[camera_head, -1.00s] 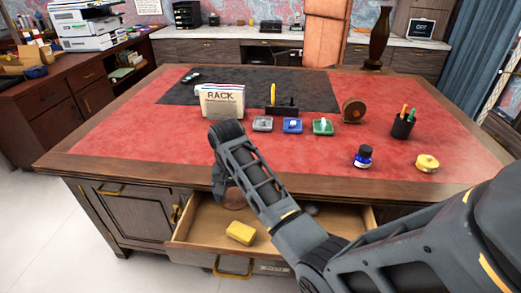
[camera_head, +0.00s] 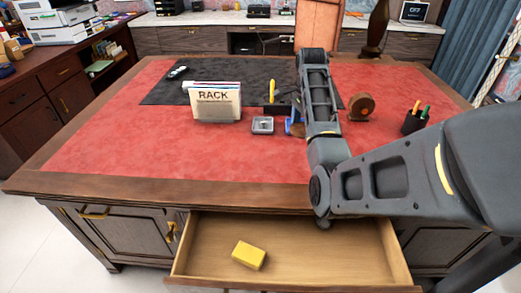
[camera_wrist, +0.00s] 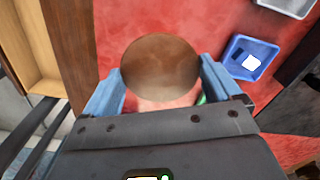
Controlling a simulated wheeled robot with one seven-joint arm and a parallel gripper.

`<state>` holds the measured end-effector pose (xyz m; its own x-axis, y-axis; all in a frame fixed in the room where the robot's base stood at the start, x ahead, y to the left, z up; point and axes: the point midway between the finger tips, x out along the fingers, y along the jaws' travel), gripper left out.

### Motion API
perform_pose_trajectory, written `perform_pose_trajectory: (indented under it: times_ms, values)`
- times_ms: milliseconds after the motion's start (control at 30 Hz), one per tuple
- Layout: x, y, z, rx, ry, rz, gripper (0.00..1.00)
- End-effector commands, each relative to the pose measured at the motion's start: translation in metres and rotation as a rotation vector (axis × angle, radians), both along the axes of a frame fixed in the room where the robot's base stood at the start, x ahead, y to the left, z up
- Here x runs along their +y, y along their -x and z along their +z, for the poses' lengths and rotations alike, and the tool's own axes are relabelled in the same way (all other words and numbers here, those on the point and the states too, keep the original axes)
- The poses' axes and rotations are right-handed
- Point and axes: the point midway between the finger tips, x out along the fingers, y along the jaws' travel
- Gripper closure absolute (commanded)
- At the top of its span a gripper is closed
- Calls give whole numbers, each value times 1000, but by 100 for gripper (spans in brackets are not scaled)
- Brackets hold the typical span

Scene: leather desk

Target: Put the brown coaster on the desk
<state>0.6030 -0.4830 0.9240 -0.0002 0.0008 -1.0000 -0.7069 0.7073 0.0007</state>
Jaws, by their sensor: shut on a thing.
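The brown coaster (camera_wrist: 160,62) is a round brown disc between the two blue fingers of my gripper (camera_wrist: 163,80) in the wrist view. The gripper is shut on it. Red desk leather shows below it, and I cannot tell the gap between them. In the head view a small brown edge of the coaster (camera_head: 298,131) shows beside my arm, which hides most of the gripper. The desk (camera_head: 130,140) has a red leather top with a wooden border.
The open drawer (camera_head: 205,240) holds a yellow block (camera_head: 249,255). On the desk stand a rack (camera_head: 217,103), a grey tray (camera_head: 262,125), a round brown object (camera_head: 361,106) and a pen cup (camera_head: 414,123). A blue tray (camera_wrist: 250,58) shows in the wrist view. The left desktop is clear.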

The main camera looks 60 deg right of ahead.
Motion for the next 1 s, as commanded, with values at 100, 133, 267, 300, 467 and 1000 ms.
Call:
perform_pose_trajectory:
  times_ms: [100,133,267,300,467,1000]
  values:
    - [6,-13,-14,1,0,1,39]
    - [9,-18,-19,1,0,0,39]
    - [21,-42,-34,1,-1,2,39]
    - [25,-50,-33,3,-1,4,39]
    - [39,-79,-52,2,-2,3,39]
    - [51,-102,-102,2,-2,0,39]
